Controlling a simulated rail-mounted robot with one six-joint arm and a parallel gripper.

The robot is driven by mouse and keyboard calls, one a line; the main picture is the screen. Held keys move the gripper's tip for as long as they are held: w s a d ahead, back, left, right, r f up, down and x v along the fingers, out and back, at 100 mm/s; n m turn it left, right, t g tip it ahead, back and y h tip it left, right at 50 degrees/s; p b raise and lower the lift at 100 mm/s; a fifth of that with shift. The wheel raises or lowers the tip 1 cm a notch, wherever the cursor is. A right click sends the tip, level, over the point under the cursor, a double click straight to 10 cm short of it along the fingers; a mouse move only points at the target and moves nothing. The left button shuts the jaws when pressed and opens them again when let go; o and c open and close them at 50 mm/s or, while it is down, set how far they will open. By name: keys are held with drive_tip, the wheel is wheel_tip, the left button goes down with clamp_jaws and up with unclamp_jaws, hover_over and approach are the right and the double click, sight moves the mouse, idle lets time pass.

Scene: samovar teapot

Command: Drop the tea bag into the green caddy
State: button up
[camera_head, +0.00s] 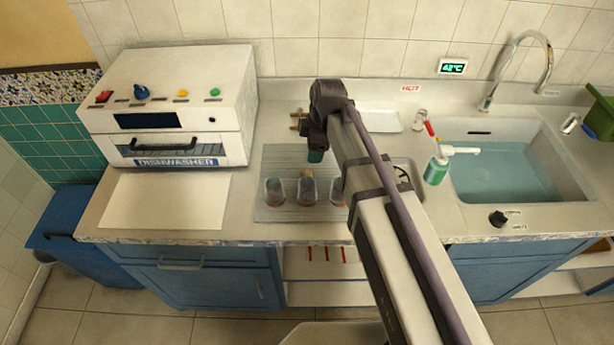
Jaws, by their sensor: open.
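My gripper (298,121) is at the far end of my arm, over the back of the counter behind the ribbed drainboard. Two small brownish tips stand apart there, and nothing shows between them. A green box (601,117) at the right edge, past the sink, may be the green caddy; it is cut off by the picture edge. I cannot make out a tea bag. A small dark green thing (315,156) shows just below my wrist, partly hidden by it; I cannot tell what it is.
Several glasses, one of them here (307,190), stand on the drainboard (283,160); my arm partly hides them. A soap bottle (436,168) stands left of the water-filled sink (510,170). A white dishwasher (175,110) stands left. A pale mat (165,201) before it is bare.

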drive_tip(key=b, duration=0.6)
hover_over(307, 174)
drive_tip(key=d, duration=0.1)
wheel_tip(307, 174, down, 6)
drive_tip(key=shift+s+d, duration=0.1)
drive_tip(key=shift+d, duration=0.05)
drive_tip(key=f+b, duration=0.2)
drive_tip(key=a+f+b, duration=0.1)
drive_tip(key=f+b, duration=0.1)
drive_tip(key=f, duration=0.1)
drive_tip(key=shift+a+b, duration=0.1)
drive_tip(key=shift+b, duration=0.3)
drive_tip(key=shift+r, duration=0.2)
drive_tip(key=c, duration=0.7)
wheel_tip(307, 174, up, 10)
drive_tip(key=p, duration=1)
drive_tip(key=shift+p, duration=0.3)
drive_tip(key=shift+c, duration=0.2)
